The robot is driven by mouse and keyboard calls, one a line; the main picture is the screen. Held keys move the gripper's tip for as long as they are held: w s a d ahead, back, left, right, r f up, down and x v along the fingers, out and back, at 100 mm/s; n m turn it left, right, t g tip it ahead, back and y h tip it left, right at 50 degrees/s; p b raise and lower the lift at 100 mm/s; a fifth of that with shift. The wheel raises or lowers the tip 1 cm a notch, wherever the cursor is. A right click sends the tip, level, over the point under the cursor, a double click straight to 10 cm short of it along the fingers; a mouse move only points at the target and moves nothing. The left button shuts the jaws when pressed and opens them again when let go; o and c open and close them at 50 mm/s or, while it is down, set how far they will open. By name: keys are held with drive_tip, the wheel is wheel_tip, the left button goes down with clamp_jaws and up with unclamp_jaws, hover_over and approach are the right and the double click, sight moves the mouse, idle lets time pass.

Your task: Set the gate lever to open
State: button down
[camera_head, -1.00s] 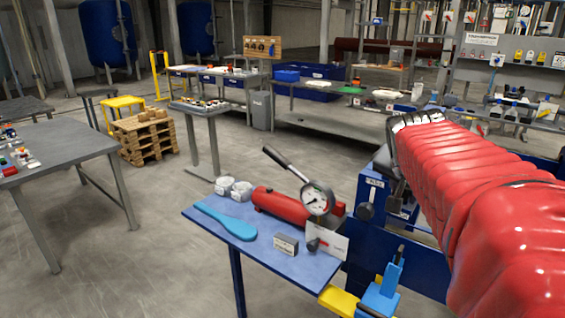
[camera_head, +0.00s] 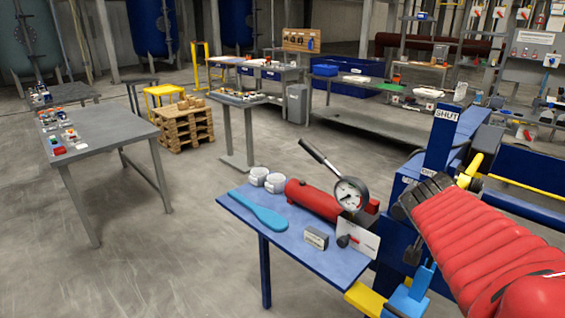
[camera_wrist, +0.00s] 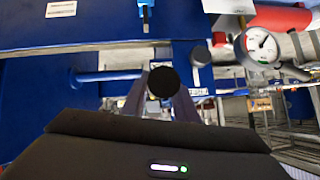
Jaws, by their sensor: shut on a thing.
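A round black knob (camera_wrist: 160,82), which looks like the end of the gate lever, sits between the two grey fingers of my gripper (camera_wrist: 160,103) in the wrist view. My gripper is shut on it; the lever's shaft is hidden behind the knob. In the head view, my red-sleeved arm covers the fingertips and the held lever. A blue upright post (camera_head: 440,145) beside my wrist bears a SHUT label (camera_head: 447,115) at its top. Lower labels on the post are partly hidden by my arm. I cannot read the lever's setting.
A blue shelf (camera_head: 285,235) left of my arm holds a red cylinder (camera_head: 310,199), a gauge (camera_head: 350,193) and a light-blue paddle (camera_head: 258,211). Another black knob (camera_head: 412,251) stands near my arm. A yellow handle (camera_head: 469,171) is close behind my wrist.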

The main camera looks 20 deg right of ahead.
drive_tip(key=shift+w+a+f, duration=0.1)
drive_tip(key=shift+w+a, duration=0.05)
idle(0.3)
drive_tip(key=c, duration=1.8)
unclamp_jaws()
drive_tip(key=o, duration=0.4)
drive_tip(key=v, duration=1.3)
drive_tip(key=shift+s+a, duration=0.2)
drive_tip(key=shift+s, duration=0.15)
